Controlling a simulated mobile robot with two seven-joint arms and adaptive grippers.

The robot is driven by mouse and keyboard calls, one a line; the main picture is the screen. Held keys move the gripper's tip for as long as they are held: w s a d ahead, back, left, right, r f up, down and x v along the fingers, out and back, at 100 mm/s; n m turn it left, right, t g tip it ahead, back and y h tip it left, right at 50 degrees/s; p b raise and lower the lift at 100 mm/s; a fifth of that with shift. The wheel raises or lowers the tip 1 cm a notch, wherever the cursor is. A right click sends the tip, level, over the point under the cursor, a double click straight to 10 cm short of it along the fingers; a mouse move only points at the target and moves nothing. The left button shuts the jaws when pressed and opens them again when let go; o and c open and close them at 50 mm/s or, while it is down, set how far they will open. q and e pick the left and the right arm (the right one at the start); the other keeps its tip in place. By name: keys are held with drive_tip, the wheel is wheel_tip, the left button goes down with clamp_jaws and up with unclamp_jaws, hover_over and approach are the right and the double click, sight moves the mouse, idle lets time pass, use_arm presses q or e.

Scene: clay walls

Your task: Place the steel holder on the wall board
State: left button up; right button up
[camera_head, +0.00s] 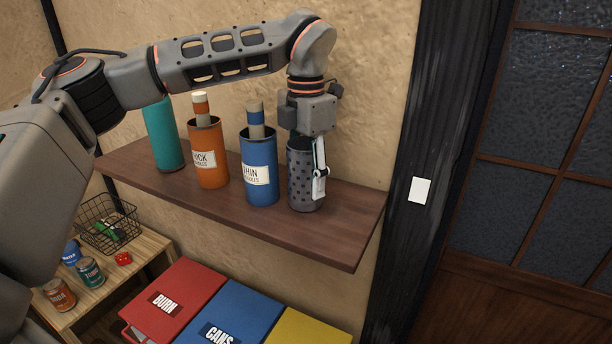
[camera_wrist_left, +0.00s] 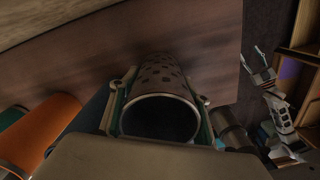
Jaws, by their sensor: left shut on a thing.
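The steel holder (camera_head: 304,178) is a dark grey perforated cylinder. It stands upright at the right end of the brown wall board (camera_head: 335,232). Its base appears to be at the board's surface; I cannot tell whether it bears on it. My right gripper is not in the head view.
A blue canister (camera_head: 259,172) stands close left of the holder, then an orange canister (camera_head: 208,165) and a teal bottle (camera_head: 162,137). Below are red (camera_head: 185,287) and blue (camera_head: 240,308) bins and a small table with a wire basket (camera_head: 107,222). A dark post (camera_head: 418,150) stands right.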

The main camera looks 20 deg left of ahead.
use_arm(q)
drive_tip(key=o, duration=1.2)
drive_tip(key=shift+f, duration=0.15)
wheel_tip(320, 180, up, 12)
drive_tip(key=shift+r, duration=0.2)
